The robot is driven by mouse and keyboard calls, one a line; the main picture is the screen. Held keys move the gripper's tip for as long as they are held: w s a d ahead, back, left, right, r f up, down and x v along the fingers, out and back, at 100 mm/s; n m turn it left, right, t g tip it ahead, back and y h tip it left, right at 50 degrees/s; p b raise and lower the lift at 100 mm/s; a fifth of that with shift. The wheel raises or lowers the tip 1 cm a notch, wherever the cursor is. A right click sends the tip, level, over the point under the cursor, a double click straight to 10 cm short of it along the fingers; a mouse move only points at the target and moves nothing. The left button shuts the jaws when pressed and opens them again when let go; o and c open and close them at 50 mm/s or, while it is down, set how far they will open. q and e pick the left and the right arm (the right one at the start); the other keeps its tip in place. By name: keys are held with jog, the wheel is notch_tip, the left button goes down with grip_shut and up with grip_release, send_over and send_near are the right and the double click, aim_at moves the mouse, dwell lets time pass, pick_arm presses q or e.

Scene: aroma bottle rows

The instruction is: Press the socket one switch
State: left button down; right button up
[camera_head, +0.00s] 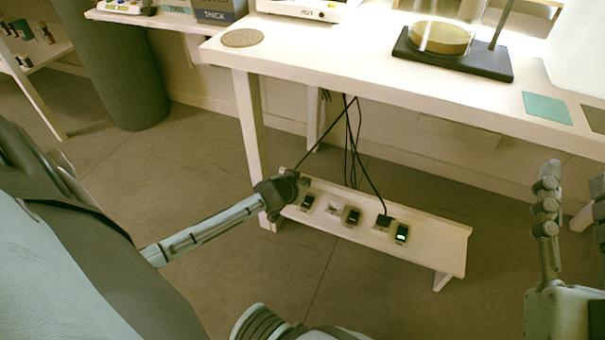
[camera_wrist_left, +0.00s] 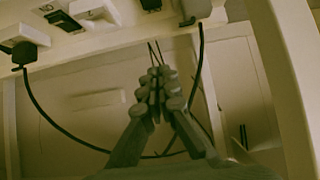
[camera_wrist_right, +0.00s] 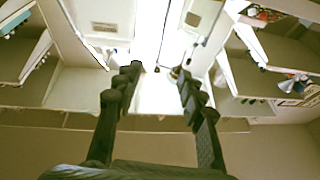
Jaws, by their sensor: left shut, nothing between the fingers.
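The low white socket bench (camera_head: 440,235) stands on the floor under the table and carries a row of sockets and rocker switches. The left dark switch (camera_head: 307,202) and the middle dark switch (camera_head: 352,217) show no light. My left gripper (camera_head: 297,184) is shut and empty at the bench's left end, close to the left switch; contact cannot be told. It hides the leftmost socket. In the left wrist view its closed fingertips (camera_wrist_left: 157,75) lie below the row. My right gripper (camera_head: 572,195) is open and empty.
Black cables (camera_head: 350,140) hang behind the bench. The white table (camera_head: 330,60) overhangs it, with a leg (camera_head: 250,140) just left of my left gripper. A stand with a glass vessel (camera_head: 443,38) is on the tabletop. The floor before the bench is clear.

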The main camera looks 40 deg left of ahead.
jog(key=shift+w+d+f+g+h, duration=0.15)
jog(key=shift+f+g, duration=0.1)
jog(key=shift+f, duration=0.25)
jog(key=shift+w+a+f+g+h, duration=0.15)
jog(key=shift+f+g, duration=0.1)
jog(key=shift+f, duration=0.25)
jog(key=shift+d, duration=0.1)
